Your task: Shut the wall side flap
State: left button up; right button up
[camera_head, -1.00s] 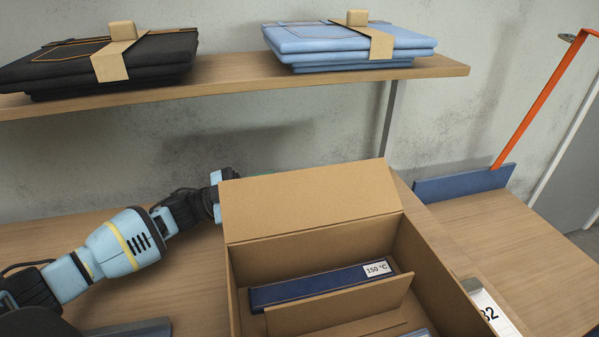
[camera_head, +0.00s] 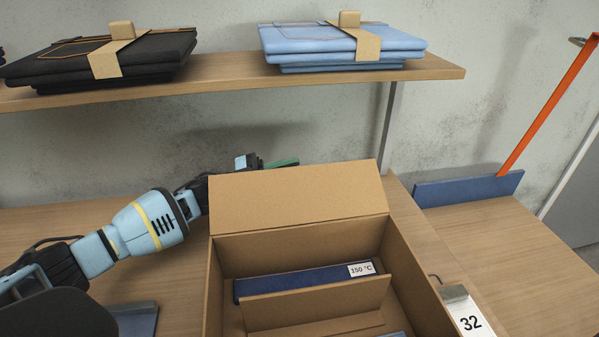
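The cardboard box (camera_head: 405,275) stands open on the wooden table. Its wall side flap (camera_head: 298,197) stands up at the back edge, leaning back toward the wall. Inside the box lies a dark blue item with a "150 °C" label (camera_head: 300,281), with a cardboard piece (camera_head: 318,306) in front of it. My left arm comes in from the left, and my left gripper (camera_head: 280,163) is behind the flap. Only a green tip of it shows above the flap's top edge, and the rest of the fingers are hidden. My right gripper is not seen.
A shelf (camera_head: 225,70) above the table carries dark folded trousers (camera_head: 150,55) and light blue ones (camera_head: 300,42). A blue board (camera_head: 468,189) with an orange bar (camera_head: 548,105) stands at the right.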

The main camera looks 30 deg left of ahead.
pick_arm(q)
jog(key=shift+w+d+r, duration=0.1)
jog(key=shift+w+d, duration=0.05)
jog(key=shift+d, duration=0.1)
jog(key=shift+a, duration=0.1)
grip_shut()
dwell(1.3)
